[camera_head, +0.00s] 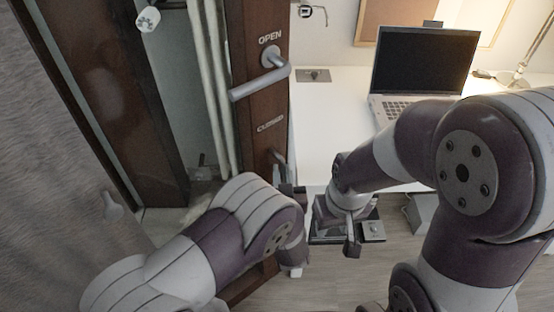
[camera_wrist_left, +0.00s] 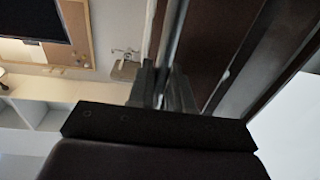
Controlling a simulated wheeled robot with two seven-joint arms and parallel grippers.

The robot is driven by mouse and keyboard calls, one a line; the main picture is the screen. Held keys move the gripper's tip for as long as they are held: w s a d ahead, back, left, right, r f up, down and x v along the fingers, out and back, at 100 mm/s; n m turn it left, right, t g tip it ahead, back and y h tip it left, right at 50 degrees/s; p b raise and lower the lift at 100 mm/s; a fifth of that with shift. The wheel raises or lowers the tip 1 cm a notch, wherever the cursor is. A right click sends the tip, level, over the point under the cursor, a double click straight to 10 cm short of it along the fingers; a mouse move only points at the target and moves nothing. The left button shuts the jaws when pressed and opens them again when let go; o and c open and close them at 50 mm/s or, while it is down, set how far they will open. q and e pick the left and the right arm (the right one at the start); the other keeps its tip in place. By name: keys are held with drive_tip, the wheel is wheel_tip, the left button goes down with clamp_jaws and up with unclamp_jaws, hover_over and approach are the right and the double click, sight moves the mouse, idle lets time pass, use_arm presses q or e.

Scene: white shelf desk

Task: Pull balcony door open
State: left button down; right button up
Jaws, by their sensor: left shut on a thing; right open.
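The balcony door (camera_head: 262,108) is a dark brown wooden panel marked OPEN and CLOSED, seen edge-on beside a gap. A grey lever handle (camera_head: 258,84) sticks out at its upper part. A second grey metal handle (camera_head: 278,158) is lower down, partly hidden by my left gripper (camera_head: 287,186). My left gripper is shut on this lower handle. In the left wrist view a metal bar (camera_wrist_left: 173,40) runs between the left fingers (camera_wrist_left: 163,88), beside the brown door (camera_wrist_left: 205,45). My right gripper (camera_head: 338,226) is open and empty, just right of the left one.
A white desk (camera_head: 330,120) with a laptop (camera_head: 420,65) and a lamp (camera_head: 515,75) stands at the right. A brown frame (camera_head: 115,90) stands left of the gap, with a grey curtain (camera_head: 50,160) at far left. Wooden floor (camera_head: 330,285) shows in front.

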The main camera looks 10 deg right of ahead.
use_arm(q)
drive_tip(key=s, duration=0.1)
drive_tip(key=s+d, duration=0.1)
drive_tip(key=shift+s+d+r+h, duration=0.1)
drive_tip(key=shift+s+r+h, duration=0.05)
drive_tip(key=shift+s+h, duration=0.25)
use_arm(e)
drive_tip(key=shift+s+d+r, duration=0.2)
drive_tip(key=shift+s+d, duration=0.25)
drive_tip(key=shift+s, duration=0.15)
use_arm(q)
drive_tip(key=c, duration=1.2)
unclamp_jaws()
use_arm(e)
drive_tip(key=shift+s+a, duration=0.1)
